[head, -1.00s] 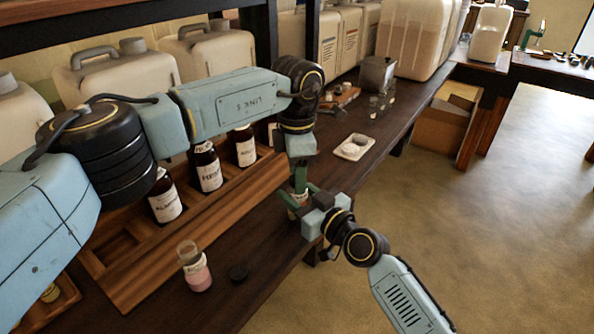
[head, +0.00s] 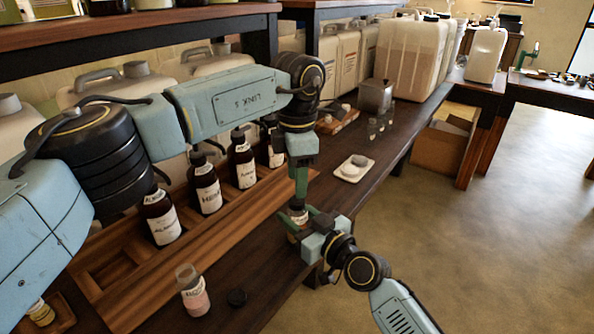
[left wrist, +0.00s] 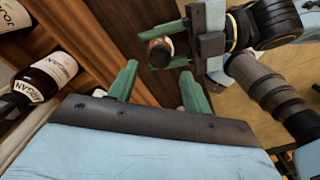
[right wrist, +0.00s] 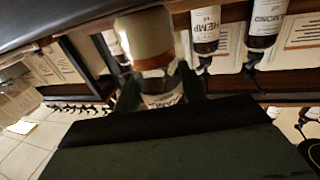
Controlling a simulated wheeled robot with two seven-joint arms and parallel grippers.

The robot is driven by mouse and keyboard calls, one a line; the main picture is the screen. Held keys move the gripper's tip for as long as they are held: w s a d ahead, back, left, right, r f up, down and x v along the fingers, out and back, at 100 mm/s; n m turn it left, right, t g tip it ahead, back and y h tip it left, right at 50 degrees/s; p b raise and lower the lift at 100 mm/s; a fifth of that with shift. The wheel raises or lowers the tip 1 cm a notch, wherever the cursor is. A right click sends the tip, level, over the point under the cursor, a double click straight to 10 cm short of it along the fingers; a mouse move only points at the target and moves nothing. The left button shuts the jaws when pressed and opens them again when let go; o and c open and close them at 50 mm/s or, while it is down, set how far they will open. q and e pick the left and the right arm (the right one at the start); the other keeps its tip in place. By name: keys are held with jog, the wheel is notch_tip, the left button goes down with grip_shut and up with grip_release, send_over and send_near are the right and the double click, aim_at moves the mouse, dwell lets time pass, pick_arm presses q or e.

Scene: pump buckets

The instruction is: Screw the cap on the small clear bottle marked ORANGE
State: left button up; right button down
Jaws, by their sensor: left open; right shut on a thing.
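A small clear bottle (head: 297,216) with a label is in my right gripper (head: 303,227), over the bench's front edge. In the right wrist view the bottle (right wrist: 148,42) is close up, with an orange-brown band of liquid; its label is unreadable. My right gripper is shut on it. My left gripper (head: 299,203) is open and points down just above the bottle. The left wrist view shows the bottle (left wrist: 160,52) from above, beyond the left fingers (left wrist: 158,92). I cannot tell whether a cap is on it. A black cap (head: 237,298) lies on the bench.
A small bottle of pink liquid (head: 193,292) stands beside the black cap. Brown labelled bottles (head: 206,184) stand in a wooden rack (head: 190,247) on the left. A white dish (head: 353,168) and small glass bottles (head: 376,129) lie farther along the bench.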

aim_at(297, 201)
pick_arm(q)
jog(key=r+n, duration=0.1)
jog(key=n, duration=0.1)
jog(key=r+n, duration=0.1)
jog(key=n, duration=0.3)
jog(key=r+n, duration=0.1)
jog(key=n, duration=0.1)
jog(key=shift+r, duration=0.15)
jog(key=shift+f, duration=4.05)
jog(key=c, duration=1)
jog(key=o, duration=1.1)
jog(key=shift+r, duration=0.1)
